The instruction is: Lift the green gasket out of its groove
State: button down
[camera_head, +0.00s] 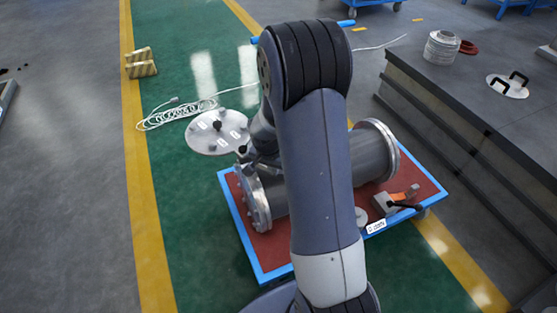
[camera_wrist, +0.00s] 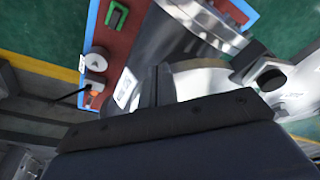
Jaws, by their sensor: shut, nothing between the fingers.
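The flanged shell (camera_head: 372,158), a grey metal cylinder, lies on its side on a red-topped cart. Its left flange (camera_head: 256,203) has bolts around the rim. The shell also shows at the top of the wrist view (camera_wrist: 160,42). I cannot make out the green gasket or its groove at the flange in either view. My gripper (camera_wrist: 156,80) is shut and empty, beside the shell's end in the wrist view. In the head view my own arm covers the middle of the shell and most of the gripper. Contact with the flange cannot be told.
A small green U-shaped piece (camera_wrist: 117,16) lies on the cart's red top (camera_wrist: 130,30). A round cover with knobs (camera_head: 205,140) lies left of the shell. A coiled white cable (camera_head: 165,117) is on the floor. A dark platform (camera_head: 470,110) stands at right.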

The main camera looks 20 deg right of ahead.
jog(key=shift+s+a+r, duration=0.15)
jog(key=shift+r, duration=0.05)
